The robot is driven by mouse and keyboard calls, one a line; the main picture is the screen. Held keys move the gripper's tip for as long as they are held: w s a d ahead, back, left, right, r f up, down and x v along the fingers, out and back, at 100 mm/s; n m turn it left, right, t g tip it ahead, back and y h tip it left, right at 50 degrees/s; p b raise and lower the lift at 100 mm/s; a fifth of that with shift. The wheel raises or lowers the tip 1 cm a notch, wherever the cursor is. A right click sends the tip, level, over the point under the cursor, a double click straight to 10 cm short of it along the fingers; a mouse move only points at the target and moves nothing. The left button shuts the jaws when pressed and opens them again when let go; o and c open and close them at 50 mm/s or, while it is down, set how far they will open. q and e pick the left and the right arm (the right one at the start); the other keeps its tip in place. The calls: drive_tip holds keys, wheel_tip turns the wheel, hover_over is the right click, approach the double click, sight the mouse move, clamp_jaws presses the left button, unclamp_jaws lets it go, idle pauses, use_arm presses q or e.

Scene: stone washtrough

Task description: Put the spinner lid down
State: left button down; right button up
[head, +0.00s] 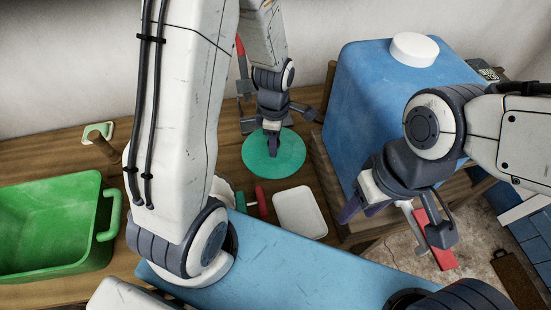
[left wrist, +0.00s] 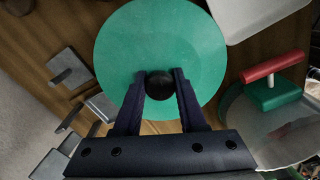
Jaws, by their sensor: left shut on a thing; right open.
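The spinner lid (head: 262,160) is a flat green disc near the back of the wooden table in the head view. It also shows in the left wrist view (left wrist: 200,50), with a round black knob (left wrist: 160,85) at its centre. My left gripper (head: 273,150) is over the lid, with its fingers (left wrist: 160,88) shut on the knob from both sides. I cannot tell whether the lid touches the table. My right gripper (head: 400,220) is open and empty at the right, in front of the blue container.
A white tray (head: 300,213) and a red and green handled thing (head: 258,202) lie near the lid. A green basin (head: 50,225) stands at the left. A large blue container (head: 385,85) with a white cap (head: 414,48) stands at the right. Grey pieces (left wrist: 70,68) lie beside the lid.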

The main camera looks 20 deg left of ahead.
use_arm(q)
drive_tip(key=shift+f, duration=2.85)
drive_tip(key=shift+f, duration=0.2)
drive_tip(key=shift+c, duration=2.4)
unclamp_jaws()
